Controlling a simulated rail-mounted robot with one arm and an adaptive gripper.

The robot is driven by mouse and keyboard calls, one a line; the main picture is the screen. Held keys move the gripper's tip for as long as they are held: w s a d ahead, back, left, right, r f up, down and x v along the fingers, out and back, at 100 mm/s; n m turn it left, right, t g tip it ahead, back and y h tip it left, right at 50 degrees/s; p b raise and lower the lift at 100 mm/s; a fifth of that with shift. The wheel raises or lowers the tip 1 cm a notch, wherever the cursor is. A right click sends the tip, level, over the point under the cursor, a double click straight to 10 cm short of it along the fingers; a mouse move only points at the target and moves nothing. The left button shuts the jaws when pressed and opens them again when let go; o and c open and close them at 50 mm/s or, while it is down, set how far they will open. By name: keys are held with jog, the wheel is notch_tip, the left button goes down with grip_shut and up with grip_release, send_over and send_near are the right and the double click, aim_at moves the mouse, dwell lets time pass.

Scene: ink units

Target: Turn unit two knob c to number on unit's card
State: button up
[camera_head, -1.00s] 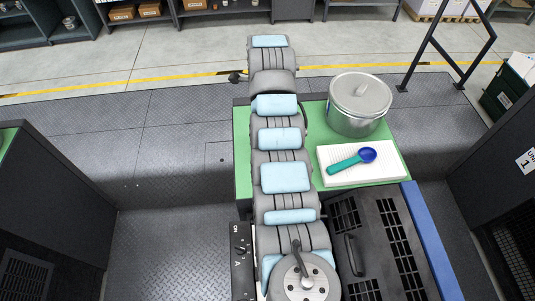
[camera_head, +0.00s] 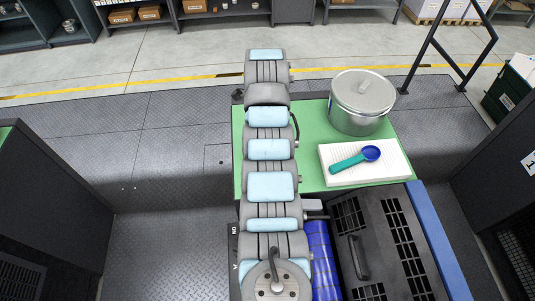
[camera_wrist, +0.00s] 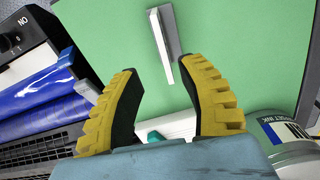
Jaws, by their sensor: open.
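In the wrist view my gripper (camera_wrist: 165,105) is open, its two yellow-ridged fingers wide apart above the green top (camera_wrist: 115,25). A thin grey upright plate (camera_wrist: 163,45) stands on that top beyond the fingertips; I cannot tell if it is the card. A dark panel (camera_wrist: 28,35) with an "ON" label and a black knob (camera_wrist: 12,41) is at the upper left. The knob's letter is not readable there. In the head view only a strip of the panel (camera_head: 233,245) shows beside my arm, which hides the gripper and knobs. No card number is readable.
A blue roller (camera_head: 322,260) lies beside a black slotted cover (camera_head: 372,235). On the green top (camera_head: 313,125) stand a lidded metal can (camera_head: 361,105) and a white pad (camera_head: 388,168) with a teal-and-blue scoop (camera_head: 350,160). An ink tin (camera_wrist: 292,140) is near the right finger.

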jog(key=shift+w+d+f+p, duration=0.15)
jog(key=shift+f+p, duration=0.25)
jog(key=shift+f, duration=1.05)
jog(key=shift+w+d+f+p, duration=0.1)
jog(key=shift+f+p, duration=0.25)
jog(key=shift+f, duration=1.05)
jog(key=shift+s+f, duration=0.1)
jog(key=shift+f, duration=1.25)
grip_shut()
